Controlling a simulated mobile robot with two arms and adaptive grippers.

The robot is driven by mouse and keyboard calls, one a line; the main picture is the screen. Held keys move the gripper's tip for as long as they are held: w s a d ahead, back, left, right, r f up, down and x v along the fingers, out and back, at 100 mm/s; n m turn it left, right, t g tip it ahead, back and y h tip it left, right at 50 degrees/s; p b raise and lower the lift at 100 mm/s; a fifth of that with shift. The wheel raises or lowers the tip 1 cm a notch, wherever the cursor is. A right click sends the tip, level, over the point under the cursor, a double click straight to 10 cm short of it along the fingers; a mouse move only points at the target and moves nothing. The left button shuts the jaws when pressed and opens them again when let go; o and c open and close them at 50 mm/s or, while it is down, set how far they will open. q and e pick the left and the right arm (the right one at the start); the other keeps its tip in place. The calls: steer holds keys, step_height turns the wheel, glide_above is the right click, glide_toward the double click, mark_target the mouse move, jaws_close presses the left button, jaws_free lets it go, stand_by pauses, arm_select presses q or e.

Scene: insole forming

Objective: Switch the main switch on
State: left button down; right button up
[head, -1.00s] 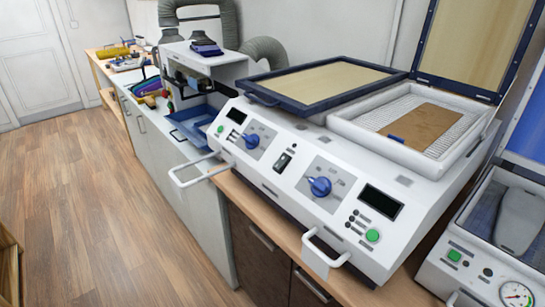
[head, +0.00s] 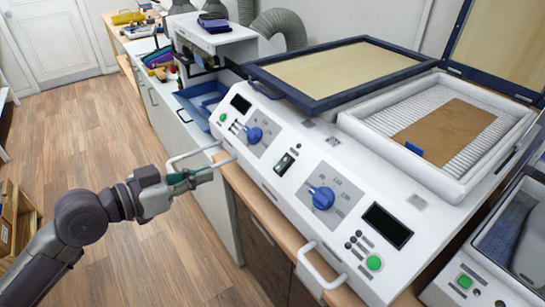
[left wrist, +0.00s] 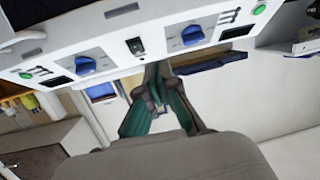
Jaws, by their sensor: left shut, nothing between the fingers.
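The white forming machine (head: 262,183) has a sloped front panel. The main switch, a small black rocker (head: 285,163), sits mid-panel between two blue knobs, the left knob (head: 254,135) and the right knob (head: 322,198). Its on or off position is too small to tell. My left gripper (head: 208,175) is shut and empty, in front of the panel by the left handle and apart from the switch. In the left wrist view the switch (left wrist: 135,46) shows beyond the closed fingertips (left wrist: 158,72). My right gripper is not in view.
White bar handles project at the front, one on the left (head: 190,156) beside my gripper and one on the right (head: 318,270). A tray with a brown sheet (head: 444,133) lies on the machine. A second machine (head: 475,280) stands at the right. The floor (head: 110,140) at left is clear.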

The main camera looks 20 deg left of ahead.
arm_select(q)
steer(key=shift+m+g+h, duration=0.4)
steer(key=shift+m+h, duration=0.3)
steer(key=shift+m, duration=0.1)
steer(key=s+d+r, duration=0.2)
steer(key=d+r, duration=0.1)
steer(key=shift+d, duration=0.15)
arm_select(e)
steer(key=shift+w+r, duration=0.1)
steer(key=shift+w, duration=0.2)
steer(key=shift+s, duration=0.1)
arm_select(q)
steer(key=shift+w, duration=0.1)
steer(key=p, duration=0.5)
glide_toward(281, 164)
steer(key=w+d+r, duration=0.2)
steer(key=w+r, duration=0.1)
steer(key=f, duration=0.1)
steer(key=w+d+f, duration=0.1)
steer(key=f, duration=0.1)
steer(key=shift+w+d+f, duration=0.15)
steer(key=shift+w+d, duration=0.1)
steer(key=shift+w, duration=0.05)
steer(key=shift+w+d+f+p, duration=0.1)
steer(key=shift+w+f+p, duration=0.05)
steer(key=shift+f+p, duration=0.2)
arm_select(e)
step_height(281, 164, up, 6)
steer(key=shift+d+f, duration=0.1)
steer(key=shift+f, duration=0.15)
